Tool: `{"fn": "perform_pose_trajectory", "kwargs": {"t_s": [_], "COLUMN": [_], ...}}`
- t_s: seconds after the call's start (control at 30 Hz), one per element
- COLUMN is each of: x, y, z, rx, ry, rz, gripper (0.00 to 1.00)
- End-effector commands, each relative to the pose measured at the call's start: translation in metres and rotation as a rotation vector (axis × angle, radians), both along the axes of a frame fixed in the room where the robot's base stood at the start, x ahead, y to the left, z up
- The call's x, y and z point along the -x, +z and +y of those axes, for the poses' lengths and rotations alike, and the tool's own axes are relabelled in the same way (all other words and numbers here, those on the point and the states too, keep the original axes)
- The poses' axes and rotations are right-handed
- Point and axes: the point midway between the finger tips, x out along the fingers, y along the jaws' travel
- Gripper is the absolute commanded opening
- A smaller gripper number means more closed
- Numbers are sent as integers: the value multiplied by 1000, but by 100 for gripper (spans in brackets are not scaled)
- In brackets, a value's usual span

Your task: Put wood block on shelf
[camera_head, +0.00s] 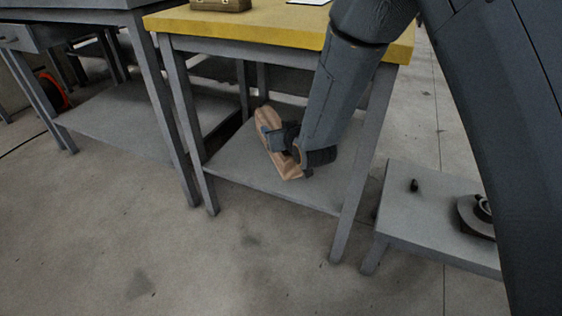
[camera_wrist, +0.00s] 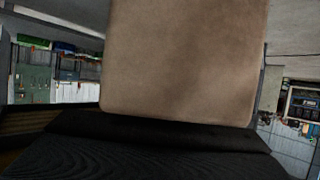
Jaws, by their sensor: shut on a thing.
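The wood block (camera_head: 288,165) is a long brown piece with rounded edges, held tilted over the lower shelf (camera_head: 240,181) of the yellow-topped table. My gripper (camera_head: 283,140) is shut on the block around its middle. In the wrist view the block (camera_wrist: 185,60) fills the upper middle of the picture, close to the camera. The block's lower end appears near the shelf's front part; I cannot tell whether it touches the shelf. My gripper hides part of the block's right side.
The yellow tabletop (camera_head: 270,29) lies above the shelf, with a brown case (camera_head: 220,4) on it. Grey table legs (camera_head: 181,120) flank the shelf opening. A low grey platform (camera_head: 425,215) stands at the right. Another grey table with a lower shelf (camera_head: 120,125) is at the left.

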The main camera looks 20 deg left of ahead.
Motion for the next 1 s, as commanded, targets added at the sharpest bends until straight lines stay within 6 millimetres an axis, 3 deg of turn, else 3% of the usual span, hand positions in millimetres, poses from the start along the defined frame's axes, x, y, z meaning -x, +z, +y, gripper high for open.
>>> {"fn": "perform_pose_trajectory", "kwargs": {"t_s": [0.3,0.57,0.73,1.0], "x": [-1,-1,-1,-1], "y": [-48,-68,-91,-95], "z": [1,1,1,1], "rx": [-1,-3,-1,-3], "ry": [0,0,0,0], "rz": [-2,-3,-2,-4], "gripper": [0,0,0,0]}}
